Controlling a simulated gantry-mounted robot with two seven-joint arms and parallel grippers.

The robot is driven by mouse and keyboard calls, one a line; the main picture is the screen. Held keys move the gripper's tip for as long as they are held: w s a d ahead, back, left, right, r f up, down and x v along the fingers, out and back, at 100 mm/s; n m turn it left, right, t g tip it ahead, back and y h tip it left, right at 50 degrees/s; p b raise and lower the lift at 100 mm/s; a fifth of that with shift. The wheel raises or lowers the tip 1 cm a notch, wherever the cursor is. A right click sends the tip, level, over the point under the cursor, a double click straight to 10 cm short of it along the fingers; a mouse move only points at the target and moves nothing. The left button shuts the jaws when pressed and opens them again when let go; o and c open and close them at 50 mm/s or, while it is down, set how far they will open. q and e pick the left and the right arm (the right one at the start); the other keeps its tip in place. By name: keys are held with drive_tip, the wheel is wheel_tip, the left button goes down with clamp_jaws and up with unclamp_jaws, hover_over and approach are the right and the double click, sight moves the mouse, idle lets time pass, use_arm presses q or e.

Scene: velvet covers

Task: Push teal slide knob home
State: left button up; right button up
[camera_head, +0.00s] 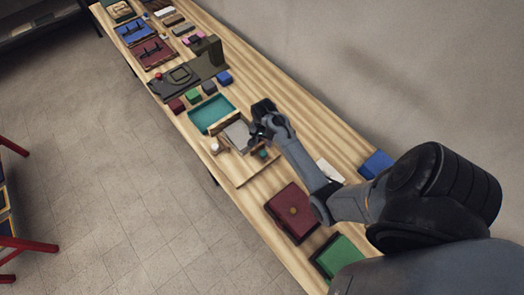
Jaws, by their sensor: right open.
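The small teal knob (263,154) sits on the near-right side of a wooden slide fixture (247,171) on the long bench. A grey block or plate (237,134) lies in the fixture's upper part, and a white knob (215,148) is at its left. My right gripper (254,132) is open, above the right side of the grey plate and just up from the teal knob. Its fingers are small and dark here, and I cannot tell whether they touch anything. My left gripper is not in view.
A teal tray (211,112) lies beyond the fixture, with small coloured blocks behind it. A dark red box (292,212) and a green box (338,254) are nearer. A blue block (377,164) lies near the wall. The bench's left edge borders open floor (110,190).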

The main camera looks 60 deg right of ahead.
sight(263, 153)
wheel_tip(263, 153, down, 9)
drive_tip(key=shift+s+f, duration=0.1)
drive_tip(key=shift+f, duration=0.1)
idle(0.3)
clamp_jaws()
